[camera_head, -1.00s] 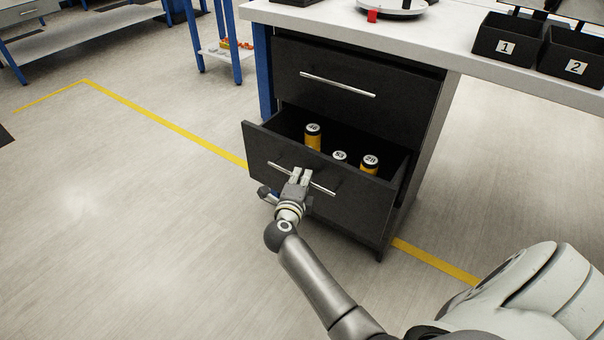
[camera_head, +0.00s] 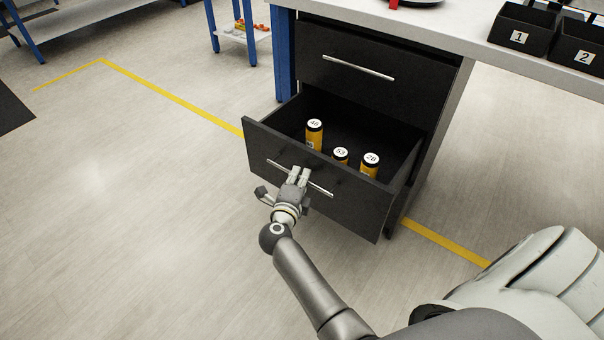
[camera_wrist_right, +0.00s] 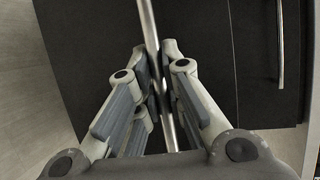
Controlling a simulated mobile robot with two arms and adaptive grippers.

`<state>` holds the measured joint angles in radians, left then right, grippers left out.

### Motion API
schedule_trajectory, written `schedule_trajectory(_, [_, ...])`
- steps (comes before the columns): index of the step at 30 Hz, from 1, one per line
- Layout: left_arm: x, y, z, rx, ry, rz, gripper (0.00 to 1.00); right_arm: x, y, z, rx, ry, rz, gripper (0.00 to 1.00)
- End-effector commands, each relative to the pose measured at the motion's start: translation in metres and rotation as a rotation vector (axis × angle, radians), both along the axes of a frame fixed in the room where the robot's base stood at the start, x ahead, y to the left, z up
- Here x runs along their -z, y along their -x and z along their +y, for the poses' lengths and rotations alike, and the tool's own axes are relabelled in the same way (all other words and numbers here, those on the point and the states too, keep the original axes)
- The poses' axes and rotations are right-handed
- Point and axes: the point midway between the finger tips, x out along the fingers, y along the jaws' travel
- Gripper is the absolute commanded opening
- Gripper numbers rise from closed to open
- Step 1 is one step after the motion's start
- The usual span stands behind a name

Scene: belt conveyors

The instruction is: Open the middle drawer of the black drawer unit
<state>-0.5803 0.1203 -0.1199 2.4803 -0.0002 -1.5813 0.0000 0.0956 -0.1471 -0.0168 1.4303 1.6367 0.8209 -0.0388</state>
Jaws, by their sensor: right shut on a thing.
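The black drawer unit (camera_head: 362,98) stands under a bench. One of its drawers (camera_head: 345,206), below a shut upper drawer (camera_head: 375,62), is pulled well out and shows its inside. Several yellow-and-black cylinders, such as the one marked 46 (camera_head: 314,135), stand upright in it. My right gripper (camera_head: 299,175) is shut on the bar handle (camera_head: 319,187) of the open drawer. In the right wrist view the fingers (camera_wrist_right: 160,80) close around the handle bar (camera_wrist_right: 149,25). My left gripper is not in view.
The bench top (camera_head: 440,22) carries black bins marked 1 (camera_head: 517,38) and 2 (camera_head: 580,58). A blue-legged table (camera_head: 212,25) stands behind at the left. The floor (camera_head: 130,210) to the left is clear, with a yellow line on it.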

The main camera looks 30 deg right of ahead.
Motion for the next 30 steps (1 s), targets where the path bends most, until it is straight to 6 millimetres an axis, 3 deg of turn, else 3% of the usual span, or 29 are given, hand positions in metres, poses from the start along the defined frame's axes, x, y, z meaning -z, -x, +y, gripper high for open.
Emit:
schedule_trajectory(10, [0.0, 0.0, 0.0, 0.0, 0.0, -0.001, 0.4, 0.001, 0.001, 0.0, 0.001, 0.0, 0.002, 0.0])
schedule_trajectory(11, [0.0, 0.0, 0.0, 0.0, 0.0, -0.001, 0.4, 0.001, 0.001, 0.0, 0.001, 0.0, 0.002, 0.11])
schedule_trajectory(13, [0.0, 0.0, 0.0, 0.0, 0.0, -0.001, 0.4, 0.001, 0.001, 0.0, 0.001, 0.0, 0.002, 0.19])
schedule_trajectory(23, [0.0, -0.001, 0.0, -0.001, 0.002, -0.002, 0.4, 0.0, 0.001, 0.001, 0.0, -0.001, 0.001, 0.19])
schedule_trajectory(30, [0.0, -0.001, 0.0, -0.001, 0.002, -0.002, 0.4, -0.003, 0.02, 0.02, 0.001, -0.003, 0.001, 0.19])
